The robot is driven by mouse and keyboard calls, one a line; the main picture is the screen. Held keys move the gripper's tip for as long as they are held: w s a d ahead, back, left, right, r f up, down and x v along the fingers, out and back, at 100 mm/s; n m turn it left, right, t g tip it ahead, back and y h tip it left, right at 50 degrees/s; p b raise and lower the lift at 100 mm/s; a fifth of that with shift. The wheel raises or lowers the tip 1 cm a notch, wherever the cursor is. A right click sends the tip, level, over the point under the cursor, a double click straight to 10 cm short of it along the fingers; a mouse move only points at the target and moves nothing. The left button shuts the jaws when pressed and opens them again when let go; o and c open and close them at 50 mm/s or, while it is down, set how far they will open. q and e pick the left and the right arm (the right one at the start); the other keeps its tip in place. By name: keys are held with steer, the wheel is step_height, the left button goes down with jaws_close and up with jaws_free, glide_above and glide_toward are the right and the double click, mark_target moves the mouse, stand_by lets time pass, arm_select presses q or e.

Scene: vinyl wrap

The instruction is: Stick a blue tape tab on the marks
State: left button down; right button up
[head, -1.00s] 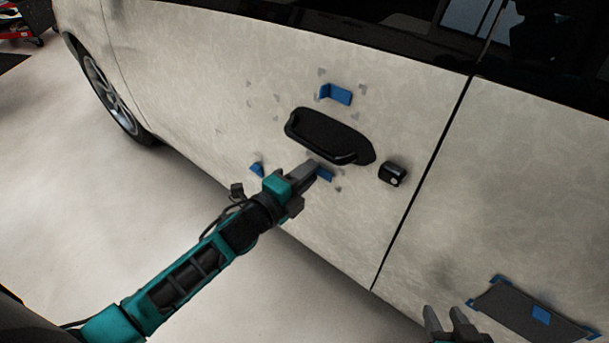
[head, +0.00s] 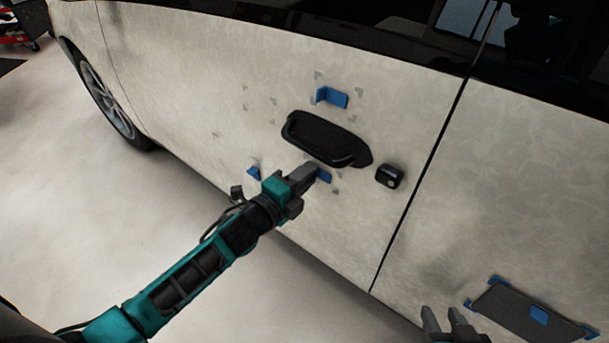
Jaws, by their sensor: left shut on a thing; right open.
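A blue tape tab (head: 332,97) sits on the car door above the black door handle (head: 322,140), one end standing out from the surface. Another blue tab (head: 254,173) is at the lower left of the handle. My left gripper (head: 314,172) is shut on a blue tape tab (head: 324,176) just below the handle, at the door surface. I cannot tell whether that tab touches the door. Small grey marks (head: 359,119) show around the handle. My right gripper (head: 451,322) is open and empty at the bottom edge, left of the dark patch.
A black lock piece (head: 389,177) juts out right of the handle. A door seam runs down beside it.

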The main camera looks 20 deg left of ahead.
steer(key=shift+d, duration=0.1)
arm_select(q)
steer(key=c, duration=0.8)
jaws_free()
steer(key=shift+c, duration=0.2)
steer(key=p+v, duration=0.1)
steer(key=v, duration=1.2)
steer(key=s+d+f+n+g+y+p, duration=0.2)
steer(key=s+f+n+g, duration=0.3)
steer(key=n, duration=1.4)
steer(key=shift+s+f+n+y+p, duration=0.3)
steer(key=shift+s+f+y+p, duration=0.2)
steer(key=shift+s+y+p, duration=0.4)
arm_select(e)
steer(key=r, duration=0.1)
steer(key=d+r, duration=0.1)
steer(key=r, duration=0.1)
steer(key=shift+s+d+h, duration=0.2)
steer(key=shift+s+h, duration=0.1)
steer(key=shift+s, duration=0.1)
